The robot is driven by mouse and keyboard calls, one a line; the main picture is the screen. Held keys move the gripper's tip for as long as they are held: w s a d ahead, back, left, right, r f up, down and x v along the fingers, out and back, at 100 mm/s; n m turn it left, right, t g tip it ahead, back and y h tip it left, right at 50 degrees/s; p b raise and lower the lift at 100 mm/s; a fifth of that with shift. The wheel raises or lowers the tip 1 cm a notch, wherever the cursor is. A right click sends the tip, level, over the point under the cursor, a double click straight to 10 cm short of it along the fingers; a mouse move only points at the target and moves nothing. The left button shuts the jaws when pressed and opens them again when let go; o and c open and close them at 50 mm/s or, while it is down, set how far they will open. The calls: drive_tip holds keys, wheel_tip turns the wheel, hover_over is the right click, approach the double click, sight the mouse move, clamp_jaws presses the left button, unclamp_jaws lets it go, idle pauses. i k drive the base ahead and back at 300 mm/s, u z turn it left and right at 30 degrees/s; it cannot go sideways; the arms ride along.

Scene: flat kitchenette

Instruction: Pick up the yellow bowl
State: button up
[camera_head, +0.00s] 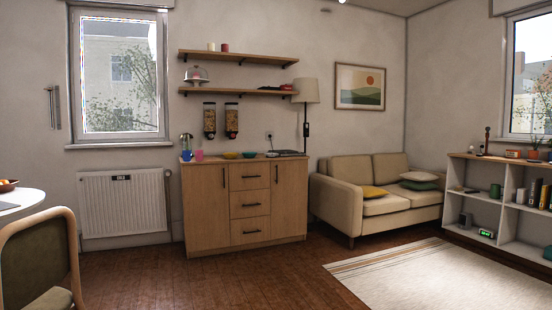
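A small yellow bowl (249,154) stands on top of the wooden cabinet (217,205) against the far wall. It is small in the picture, seen almost from the side, and its inside is hidden. My gripper and arm are not in view.
Cups (199,155) and a glass jug stand on the cabinet's left, and a dark flat device (288,153) on its right. A chair (40,262) and white table (20,203) are at the left edge. A sofa (345,205) and shelf unit (500,200) stand right. Wooden floor before the cabinet is clear.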

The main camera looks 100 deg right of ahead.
sight(231, 156)
drive_tip(key=z, duration=3.05)
